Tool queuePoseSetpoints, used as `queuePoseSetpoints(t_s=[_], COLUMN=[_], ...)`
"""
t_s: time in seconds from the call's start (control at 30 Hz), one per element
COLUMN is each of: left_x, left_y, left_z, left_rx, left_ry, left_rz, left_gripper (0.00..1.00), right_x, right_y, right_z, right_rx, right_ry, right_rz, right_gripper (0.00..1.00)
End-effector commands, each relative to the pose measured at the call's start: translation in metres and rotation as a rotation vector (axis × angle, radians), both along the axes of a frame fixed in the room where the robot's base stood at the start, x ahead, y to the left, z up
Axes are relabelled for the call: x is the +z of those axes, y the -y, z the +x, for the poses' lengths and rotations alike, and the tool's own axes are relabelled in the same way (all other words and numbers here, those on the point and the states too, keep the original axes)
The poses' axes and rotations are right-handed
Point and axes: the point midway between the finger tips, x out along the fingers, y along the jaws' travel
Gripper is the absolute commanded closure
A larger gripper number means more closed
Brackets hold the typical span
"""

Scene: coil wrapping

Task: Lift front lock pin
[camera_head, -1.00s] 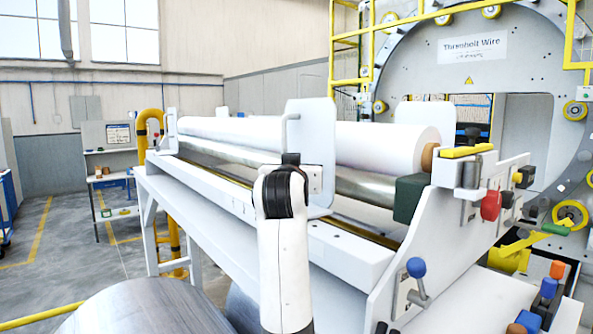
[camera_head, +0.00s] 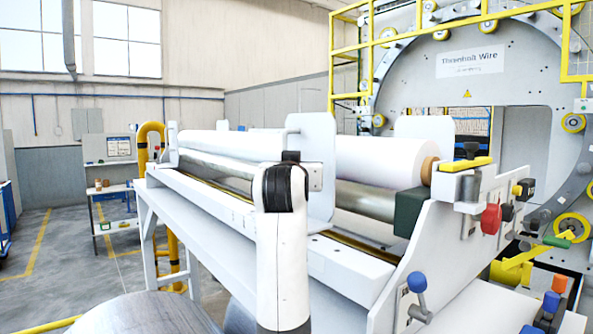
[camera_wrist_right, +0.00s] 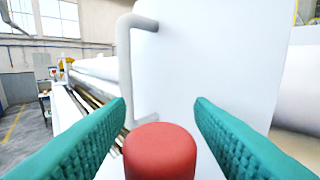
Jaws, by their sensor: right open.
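A red, round-topped pin knob (camera_wrist_right: 160,152) stands at the bottom middle of the right wrist view. My right gripper (camera_wrist_right: 160,103) is open, with one teal ribbed finger on each side of the knob and a visible gap to each fingertip. I cannot tell how deep the knob sits between the fingers. A white plate (camera_wrist_right: 220,65) with a grey handle (camera_wrist_right: 126,60) is behind the knob. In the head view that plate (camera_head: 318,150) stands upright across the roll, and my white arm covers the knob and the fingers. My left gripper is not in view.
A white roll (camera_head: 375,160) lies along the long frame over a metal roller (camera_head: 365,198). The frame's end bracket on the right carries another red knob (camera_head: 491,218) and a blue-knobbed lever (camera_head: 417,283). A large wrapping ring stands behind at right.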

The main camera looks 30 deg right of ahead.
Motion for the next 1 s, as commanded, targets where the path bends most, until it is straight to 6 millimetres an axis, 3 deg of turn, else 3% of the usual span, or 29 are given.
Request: queuePoseSetpoints(t_s=[0.17, 0.6, 1.0], left_x=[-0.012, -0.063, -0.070], left_y=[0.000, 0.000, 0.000], left_z=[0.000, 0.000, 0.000], left_rx=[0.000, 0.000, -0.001], left_ry=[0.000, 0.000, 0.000], left_rz=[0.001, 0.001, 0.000], left_gripper=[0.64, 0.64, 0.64], right_x=[-0.004, -0.004, 0.001], right_y=[-0.009, -0.065, -0.079], right_z=[-0.009, -0.077, -0.093], right_rx=[0.002, 0.002, 0.001], right_ry=[0.001, 0.005, 0.002], right_rz=[0.000, 0.000, -0.001], right_gripper=[0.52, 0.52, 0.52])
